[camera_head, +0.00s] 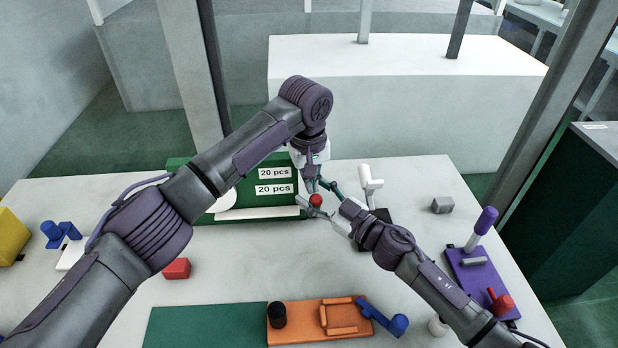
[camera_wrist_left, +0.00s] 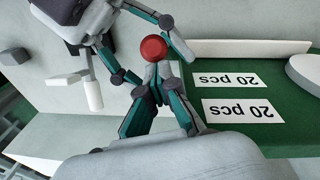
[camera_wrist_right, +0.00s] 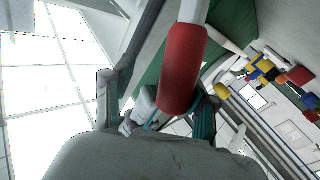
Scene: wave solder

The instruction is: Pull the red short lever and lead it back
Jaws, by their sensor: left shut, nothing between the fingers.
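A short lever with a red cylindrical knob (camera_head: 316,200) stands at the front right end of the green board. Its knob shows as a round red top in the left wrist view (camera_wrist_left: 153,48), and on a white rod in the right wrist view (camera_wrist_right: 183,68). My left gripper (camera_wrist_left: 160,78) is shut and empty, its fingertips close beside the knob; I cannot tell if they touch it. My right gripper (camera_wrist_right: 165,105) is open, with its fingers spread on either side of the knob. The lever's base is hidden in the head view by the grippers.
The green board (camera_head: 250,214) carries two "20 pcs" labels. A white-handled lever (camera_head: 370,180) stands just right of the grippers. A purple panel (camera_head: 470,270) with purple and red levers is at right. An orange panel (camera_head: 300,325) and red block (camera_head: 177,268) lie in front.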

